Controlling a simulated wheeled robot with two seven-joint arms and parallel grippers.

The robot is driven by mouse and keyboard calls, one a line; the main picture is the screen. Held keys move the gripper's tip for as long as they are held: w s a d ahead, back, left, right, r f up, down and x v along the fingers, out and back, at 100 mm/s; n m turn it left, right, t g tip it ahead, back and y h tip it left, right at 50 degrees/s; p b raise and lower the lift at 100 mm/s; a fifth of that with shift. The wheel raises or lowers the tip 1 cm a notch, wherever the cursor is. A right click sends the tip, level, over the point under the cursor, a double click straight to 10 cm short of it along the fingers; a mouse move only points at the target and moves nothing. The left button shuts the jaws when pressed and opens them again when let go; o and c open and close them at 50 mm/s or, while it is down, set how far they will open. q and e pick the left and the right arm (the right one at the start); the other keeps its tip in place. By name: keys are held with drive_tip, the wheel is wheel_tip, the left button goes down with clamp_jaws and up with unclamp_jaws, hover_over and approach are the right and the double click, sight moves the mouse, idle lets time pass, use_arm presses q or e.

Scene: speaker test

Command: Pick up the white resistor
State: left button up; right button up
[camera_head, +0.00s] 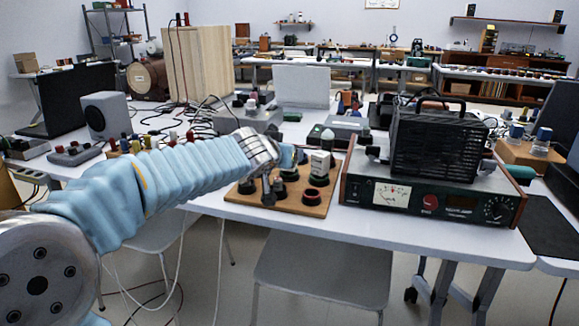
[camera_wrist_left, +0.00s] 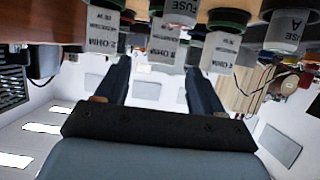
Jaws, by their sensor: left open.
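Several white blocks with "OHM" print, which look like resistors, stand in dark green-rimmed holders in the left wrist view, which appears upside down. One white resistor (camera_wrist_left: 162,43) lies between the lines of my left gripper's open fingers (camera_wrist_left: 158,72), beyond or near the tips; I see no clear contact. Another OHM block (camera_wrist_left: 101,32) is to its left and one (camera_wrist_left: 220,50) to its right. In the head view my left gripper (camera_head: 270,186) is over the left part of a wooden board (camera_head: 248,207). A white block (camera_head: 320,163) stands upright on the board, right of the gripper. My right gripper is not in view.
A large instrument (camera_head: 430,200) with a black caged unit (camera_head: 437,143) stands right of the board. A grey box (camera_head: 248,119) and cables are behind. The white table's front edge (camera_head: 400,236) is bare.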

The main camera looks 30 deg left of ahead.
use_arm(q)
drive_tip(key=x, duration=0.6)
drive_tip(key=shift+a, duration=0.15)
drive_tip(key=c, duration=1.1)
drive_tip(key=shift+r, duration=0.55)
wheel_tip(320, 180, up, 3)
drive_tip(key=shift+f+p, duration=0.15)
drive_tip(key=shift+p, duration=0.75)
drive_tip(key=r+v, duration=0.1)
drive_tip(key=v, duration=0.4)
drive_tip(key=p+v, duration=0.1)
drive_tip(key=v, duration=0.5)
drive_tip(key=w+r+p+v, duration=0.1)
drive_tip(key=v, duration=0.4)
drive_tip(key=shift+s+r, duration=0.15)
drive_tip(key=shift+r, duration=0.25)
